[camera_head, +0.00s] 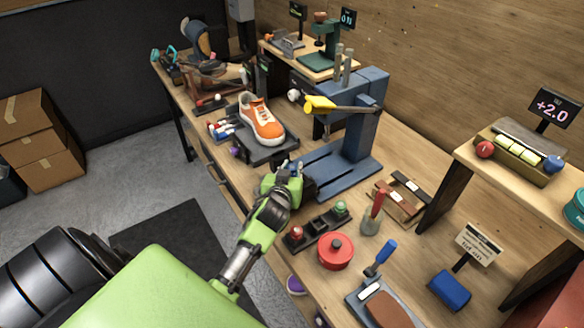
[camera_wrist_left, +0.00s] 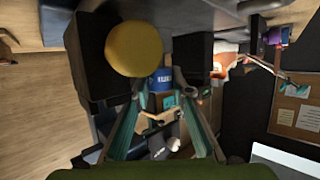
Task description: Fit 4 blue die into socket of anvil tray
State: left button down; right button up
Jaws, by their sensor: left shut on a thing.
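My left gripper (camera_head: 287,172) reaches over the bench beside the blue press (camera_head: 366,115). In the left wrist view its fingers (camera_wrist_left: 162,98) close around a small blue die (camera_wrist_left: 160,78) with a pale marking. The head view does not show this die clearly, as the gripper hides it. The press base (camera_head: 335,178) lies just right of the gripper; I cannot make out the anvil tray's socket behind it. A dark die rack (camera_head: 318,230) stands in front, with a red die (camera_head: 296,231) and a green die (camera_head: 341,207). My right gripper is out of view.
An orange sneaker (camera_head: 262,120) sits on a dark stand behind the gripper. The press has a yellow lever (camera_head: 320,104). A red round tin (camera_head: 335,252) and a red-handled tool (camera_head: 376,205) stand nearer. A brown-topped block (camera_head: 388,308) lies at the front.

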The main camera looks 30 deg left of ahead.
pick_arm(q)
jog(key=shift+f+b, duration=0.4)
jog(key=shift+f, duration=0.2)
jog(key=c, duration=1.7)
grip_release()
jog(key=shift+s+f, duration=0.1)
jog(key=v, duration=1.2)
jog(key=shift+d, duration=0.1)
